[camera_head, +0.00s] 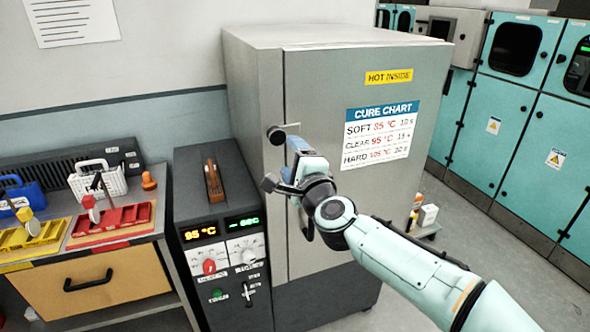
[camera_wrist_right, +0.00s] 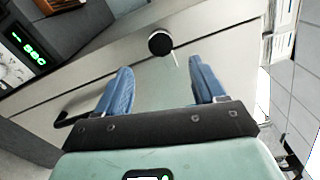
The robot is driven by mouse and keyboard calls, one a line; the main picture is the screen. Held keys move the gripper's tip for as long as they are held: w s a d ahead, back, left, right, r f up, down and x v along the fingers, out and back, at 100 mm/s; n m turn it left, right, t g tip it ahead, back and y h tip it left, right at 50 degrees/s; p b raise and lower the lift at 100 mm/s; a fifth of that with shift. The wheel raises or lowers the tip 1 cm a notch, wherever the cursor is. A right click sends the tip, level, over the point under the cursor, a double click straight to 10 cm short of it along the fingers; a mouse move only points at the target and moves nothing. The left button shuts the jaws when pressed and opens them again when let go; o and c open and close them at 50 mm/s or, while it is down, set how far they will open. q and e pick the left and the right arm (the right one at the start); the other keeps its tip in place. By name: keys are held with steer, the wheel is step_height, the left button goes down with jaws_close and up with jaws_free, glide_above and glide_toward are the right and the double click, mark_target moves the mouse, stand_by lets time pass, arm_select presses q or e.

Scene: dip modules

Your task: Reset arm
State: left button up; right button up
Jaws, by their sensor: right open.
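My right gripper (camera_head: 282,168) is open and empty in front of the closed door of the grey cure oven (camera_head: 330,100). In the right wrist view, its two blue fingers (camera_wrist_right: 160,78) are spread apart, with nothing between them. A round black knob (camera_head: 276,135) on the oven front is just beyond the fingers; it also shows in the right wrist view (camera_wrist_right: 160,43). A dark door handle (camera_wrist_right: 75,115) is beside the left finger in the wrist view. In the head view my wrist partly hides the oven door. My left gripper is not in view.
A dark control box (camera_head: 215,200) with lit displays, dials and a brown-handled lever stands left of the oven. A bench (camera_head: 90,275) holds yellow and red trays, a blue basket and a white basket (camera_head: 97,180). Teal cabinets (camera_head: 500,130) line the right; the floor between is mostly clear.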

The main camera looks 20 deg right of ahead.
steer(key=shift+s, duration=0.9)
steer(key=shift+w, duration=0.1)
